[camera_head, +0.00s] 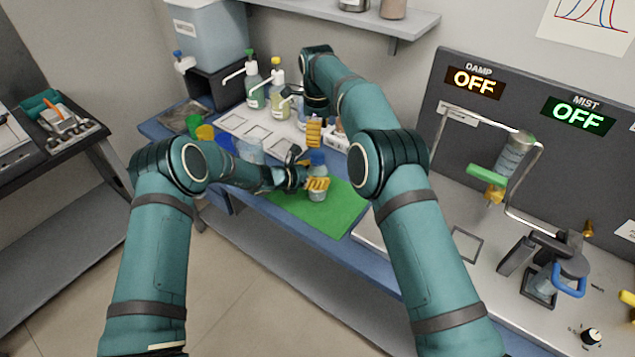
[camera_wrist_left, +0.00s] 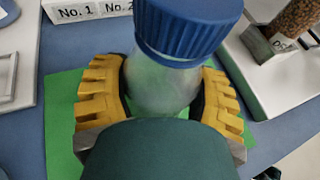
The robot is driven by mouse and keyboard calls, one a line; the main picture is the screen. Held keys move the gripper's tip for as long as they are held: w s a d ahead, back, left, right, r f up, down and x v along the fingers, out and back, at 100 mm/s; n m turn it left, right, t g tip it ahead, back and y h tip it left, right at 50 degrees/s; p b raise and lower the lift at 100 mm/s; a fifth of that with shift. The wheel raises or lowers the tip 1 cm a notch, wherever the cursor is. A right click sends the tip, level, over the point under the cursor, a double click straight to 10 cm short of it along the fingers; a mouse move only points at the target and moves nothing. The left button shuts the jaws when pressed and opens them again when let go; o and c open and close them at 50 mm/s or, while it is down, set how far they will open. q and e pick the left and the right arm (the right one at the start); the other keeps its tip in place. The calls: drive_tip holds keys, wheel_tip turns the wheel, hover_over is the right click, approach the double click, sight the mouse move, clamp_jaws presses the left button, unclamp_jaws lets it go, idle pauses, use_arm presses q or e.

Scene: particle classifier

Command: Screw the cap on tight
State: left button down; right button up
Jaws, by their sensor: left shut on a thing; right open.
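A clear bottle (camera_wrist_left: 160,92) with a ribbed blue cap (camera_wrist_left: 182,28) stands between the yellow fingers of my left gripper (camera_wrist_left: 162,102), which is shut on its body. The cap sits on the bottle's mouth; I cannot tell how tight it is. In the head view the cap (camera_head: 318,157) shows above my left gripper (camera_head: 317,184), and the bottle's lower part (camera_head: 318,196) shows below the fingers. They are over the green mat (camera_head: 340,213). My right gripper (camera_head: 314,131) is open just above the cap, apart from it, and partly hidden by its own arm.
Pump bottles (camera_head: 254,85) stand at the back of the blue table beside a white tray (camera_head: 235,122). Cups (camera_head: 205,132) stand at the left. A panel with two OFF displays (camera_head: 474,83) and apparatus fills the right. The mat's front right is clear.

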drive_tip(key=n, duration=0.6)
drive_tip(key=shift+f, duration=0.1)
drive_tip(key=n, duration=0.3)
drive_tip(key=shift+n, duration=0.4)
drive_tip(key=n, duration=0.3)
drive_tip(key=shift+n, duration=0.3)
drive_tip(key=n, duration=0.7)
drive_tip(key=shift+s+f, duration=0.1)
drive_tip(key=n, duration=1.2)
drive_tip(key=shift+n, duration=0.4)
drive_tip(key=n, duration=1)
drive_tip(key=shift+n, duration=0.4)
drive_tip(key=n, duration=0.5)
drive_tip(key=shift+r, duration=0.2)
